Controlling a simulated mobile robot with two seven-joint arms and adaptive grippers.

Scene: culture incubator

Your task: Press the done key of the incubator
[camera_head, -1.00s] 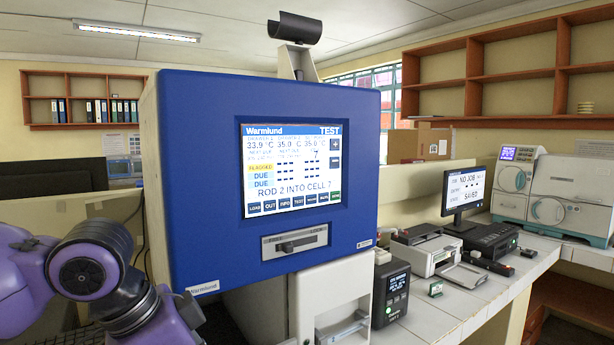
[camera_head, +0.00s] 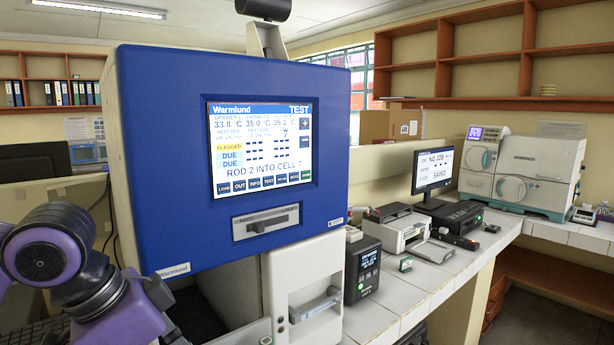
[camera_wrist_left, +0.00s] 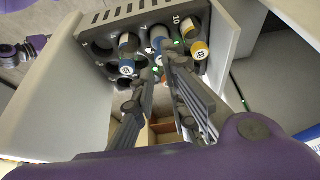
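The blue incubator (camera_head: 235,75) stands at left centre in the head view. Its lit screen (camera_head: 262,150) reads TEST and "ROD 2 INTO CELL 7". A row of small keys runs along the screen's bottom, ending in a green key (camera_head: 307,177); its lettering is too small to read. My left arm is at lower left, its gripper hidden there. In the left wrist view my left gripper (camera_wrist_left: 161,68) has a narrow gap between its fingertips, with nothing clearly held. It is over an open drawer (camera_wrist_left: 65,100), close to a dark rack (camera_wrist_left: 105,50) of capped tubes. My right gripper is not in view.
A white drawer front (camera_head: 300,280) stands under the incubator's right side. A small black device (camera_head: 362,270), a printer (camera_head: 405,230) and a monitor (camera_head: 433,170) stand on the bench to the right.

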